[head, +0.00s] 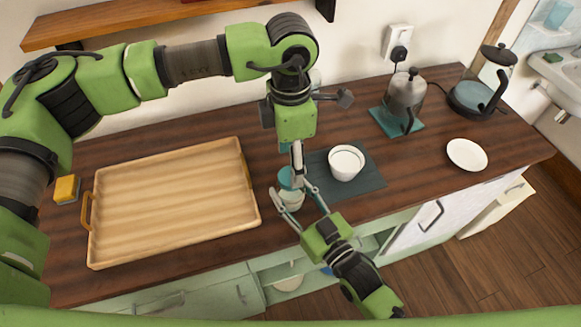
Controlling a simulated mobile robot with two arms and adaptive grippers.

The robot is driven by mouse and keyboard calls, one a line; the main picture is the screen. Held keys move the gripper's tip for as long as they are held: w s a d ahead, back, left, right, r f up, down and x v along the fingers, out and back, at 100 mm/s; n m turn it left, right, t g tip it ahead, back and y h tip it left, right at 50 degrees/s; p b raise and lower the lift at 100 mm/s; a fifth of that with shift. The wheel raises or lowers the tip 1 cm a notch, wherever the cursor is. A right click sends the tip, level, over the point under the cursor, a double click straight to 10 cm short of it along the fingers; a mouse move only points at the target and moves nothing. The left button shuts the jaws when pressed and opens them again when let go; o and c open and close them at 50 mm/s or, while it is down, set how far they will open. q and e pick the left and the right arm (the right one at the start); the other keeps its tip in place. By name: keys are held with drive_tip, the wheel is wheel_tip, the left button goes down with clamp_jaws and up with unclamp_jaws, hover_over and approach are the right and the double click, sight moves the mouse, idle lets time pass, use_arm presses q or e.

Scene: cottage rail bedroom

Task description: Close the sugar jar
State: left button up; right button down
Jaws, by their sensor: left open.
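The sugar jar (291,201), small and pale, stands near the counter's front edge in the head view. A teal lid (288,179) is at its top; whether it is fully seated I cannot tell. My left gripper (297,168) points down from above, open, with its fingers beside the lid and seen nearly edge-on. My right gripper (289,189) reaches in from the front, its fingers spread on either side of the jar. Whether they press on the jar is not clear. The fingers hide parts of the jar and lid.
A wooden tray (172,205) fills the counter's left, with a yellow sponge (66,189) beside it. A white bowl (346,162) sits on a dark mat (368,179) right of the jar.

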use_arm(q)
wheel_tip(320, 180, up, 8)
idle(0.4)
use_arm(e)
drive_tip(key=c, duration=1.1)
unclamp_jaws()
drive_tip(key=v, duration=1.2)
use_arm(q)
drive_tip(key=shift+f, duration=0.1)
use_arm(e)
drive_tip(key=shift+s+f, duration=0.1)
